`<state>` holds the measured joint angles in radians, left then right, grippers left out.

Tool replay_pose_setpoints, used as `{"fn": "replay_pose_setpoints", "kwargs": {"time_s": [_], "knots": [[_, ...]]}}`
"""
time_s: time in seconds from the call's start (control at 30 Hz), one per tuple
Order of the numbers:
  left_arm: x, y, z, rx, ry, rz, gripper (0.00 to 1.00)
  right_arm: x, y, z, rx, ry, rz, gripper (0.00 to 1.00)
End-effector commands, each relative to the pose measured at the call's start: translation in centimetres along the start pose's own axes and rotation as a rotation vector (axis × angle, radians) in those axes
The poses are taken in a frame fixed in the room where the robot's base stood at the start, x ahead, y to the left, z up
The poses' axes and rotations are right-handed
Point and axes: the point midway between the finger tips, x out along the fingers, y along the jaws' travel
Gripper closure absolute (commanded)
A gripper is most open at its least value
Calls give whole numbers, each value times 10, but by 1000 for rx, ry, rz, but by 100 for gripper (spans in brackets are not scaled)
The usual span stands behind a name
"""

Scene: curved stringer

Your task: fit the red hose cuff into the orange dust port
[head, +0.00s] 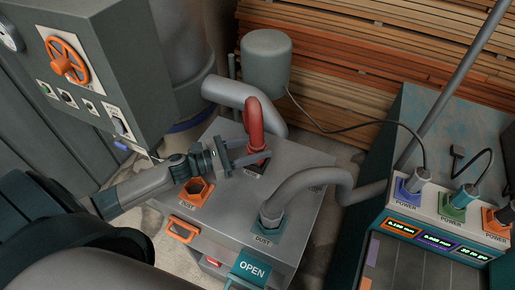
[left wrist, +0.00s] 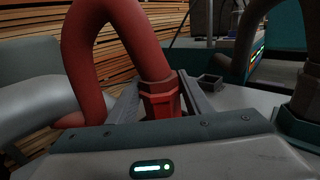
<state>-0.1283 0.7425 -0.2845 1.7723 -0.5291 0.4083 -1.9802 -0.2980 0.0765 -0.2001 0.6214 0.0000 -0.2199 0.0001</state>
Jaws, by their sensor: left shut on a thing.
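The red hose cuff (head: 257,147) is at the end of a bent red hose (head: 253,113) and stands roughly upright over a dark port (head: 254,168) at the back of the grey machine top. I cannot tell if it sits in that port or just above it. My left gripper (head: 252,157) is shut on the cuff. In the left wrist view the cuff (left wrist: 160,100) shows between the two fingers, its lower end hidden by my gripper. The orange dust port (head: 196,191) is empty, with its opening facing up, nearer and left of the cuff. My right gripper is out of view.
A grey hose (head: 310,180) is plugged into a teal dust port (head: 268,222) to the right. A small square dark port (left wrist: 209,82) shows beyond the cuff. A power panel (head: 450,208) with plugs stands right. A control box (head: 85,75) stands left.

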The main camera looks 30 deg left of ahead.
Motion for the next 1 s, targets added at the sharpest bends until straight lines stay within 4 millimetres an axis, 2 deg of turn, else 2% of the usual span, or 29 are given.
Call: {"fn": "replay_pose_setpoints", "kwargs": {"time_s": [0.17,0.33,0.7,1.0], "knots": [[0,0,14,3,-2,-3,81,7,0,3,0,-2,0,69],[1,-3,38,6,-2,-5,81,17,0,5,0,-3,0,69],[31,-70,84,3,-4,-6,81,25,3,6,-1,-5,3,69],[44,-100,103,1,-3,-3,81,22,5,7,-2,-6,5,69]]}}
